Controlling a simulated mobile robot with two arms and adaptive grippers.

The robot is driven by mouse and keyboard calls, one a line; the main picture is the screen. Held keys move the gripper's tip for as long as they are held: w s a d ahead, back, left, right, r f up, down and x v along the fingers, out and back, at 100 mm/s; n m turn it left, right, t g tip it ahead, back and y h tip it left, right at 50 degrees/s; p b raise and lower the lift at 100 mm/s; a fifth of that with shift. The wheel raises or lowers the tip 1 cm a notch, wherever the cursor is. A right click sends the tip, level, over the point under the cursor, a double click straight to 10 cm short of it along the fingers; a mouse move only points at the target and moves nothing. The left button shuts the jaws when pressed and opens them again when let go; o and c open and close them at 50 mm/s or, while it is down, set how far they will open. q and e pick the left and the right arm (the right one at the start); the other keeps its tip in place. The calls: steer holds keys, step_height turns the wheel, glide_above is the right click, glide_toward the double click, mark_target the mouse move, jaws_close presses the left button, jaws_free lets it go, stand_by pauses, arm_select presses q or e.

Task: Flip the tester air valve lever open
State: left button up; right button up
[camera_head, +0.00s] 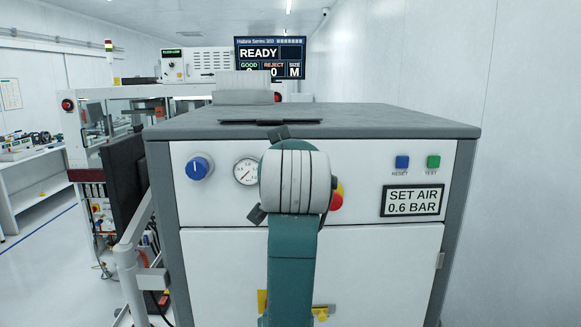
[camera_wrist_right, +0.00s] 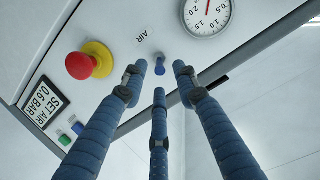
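The tester is a grey and white cabinet (camera_head: 400,290) in front of me. Its small blue air valve lever (camera_wrist_right: 159,66) is on the front panel beside the AIR label (camera_wrist_right: 146,35); in the head view my wrist hides it. My right gripper (camera_wrist_right: 160,82) is open, with its three blue fingers spread around the lever and pointing at the panel. I cannot tell whether any finger touches the lever. In the head view, dark finger parts show at the edges of my wrist. My left gripper is not in view.
A blue knob (camera_head: 197,168) and a pressure gauge (camera_head: 246,171) sit left of my wrist. A red stop button (camera_wrist_right: 80,66) on a yellow base is close to the fingers. Reset (camera_head: 402,162) and test (camera_head: 433,162) buttons are farther right, above the SET AIR 0.6 BAR sign (camera_head: 412,201).

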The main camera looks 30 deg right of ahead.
steer(key=v, duration=0.9)
steer(key=shift+w, duration=0.1)
